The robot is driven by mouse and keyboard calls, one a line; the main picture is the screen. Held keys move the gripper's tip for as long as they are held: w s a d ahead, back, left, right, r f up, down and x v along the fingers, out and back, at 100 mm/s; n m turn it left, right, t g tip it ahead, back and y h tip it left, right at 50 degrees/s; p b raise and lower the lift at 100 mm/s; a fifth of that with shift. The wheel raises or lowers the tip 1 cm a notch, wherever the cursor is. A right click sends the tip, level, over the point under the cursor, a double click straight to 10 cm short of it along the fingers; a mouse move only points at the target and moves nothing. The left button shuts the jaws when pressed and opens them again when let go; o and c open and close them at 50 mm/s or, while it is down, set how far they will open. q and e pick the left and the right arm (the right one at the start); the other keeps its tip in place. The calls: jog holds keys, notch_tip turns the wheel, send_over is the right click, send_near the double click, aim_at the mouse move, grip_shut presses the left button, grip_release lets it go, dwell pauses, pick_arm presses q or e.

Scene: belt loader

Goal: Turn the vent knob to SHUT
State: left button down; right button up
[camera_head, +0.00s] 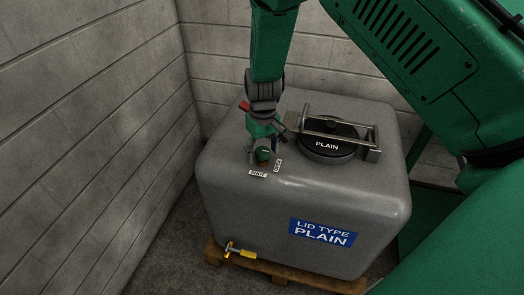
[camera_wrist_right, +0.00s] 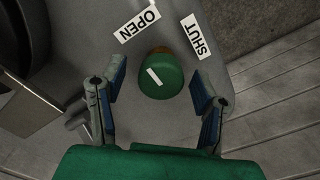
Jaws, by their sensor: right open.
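The green vent knob (camera_wrist_right: 165,86) has a white line on top, running from upper left to lower right in the wrist view. It also shows on the tank top in the head view (camera_head: 263,155). The OPEN label (camera_wrist_right: 137,24) and SHUT label (camera_wrist_right: 197,37) are beyond it at left and right. My right gripper (camera_wrist_right: 158,78) is open, with one blue-padded finger on each side of the knob and visible gaps between. In the head view it comes down from above and partly hides the knob. My left gripper is not in view.
The grey tank (camera_head: 240,205) stands on a wooden pallet (camera_head: 290,271). A black lid (camera_head: 327,151) marked PLAIN, under a metal bar frame (camera_head: 372,138), is right of the knob. A yellow-handled tap (camera_head: 247,254) is low on the front. Block walls (camera_head: 90,130) stand left and behind.

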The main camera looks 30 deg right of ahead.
jog(key=shift+c, duration=0.4)
jog(key=c, duration=1.1)
jog(key=shift+o, duration=0.2)
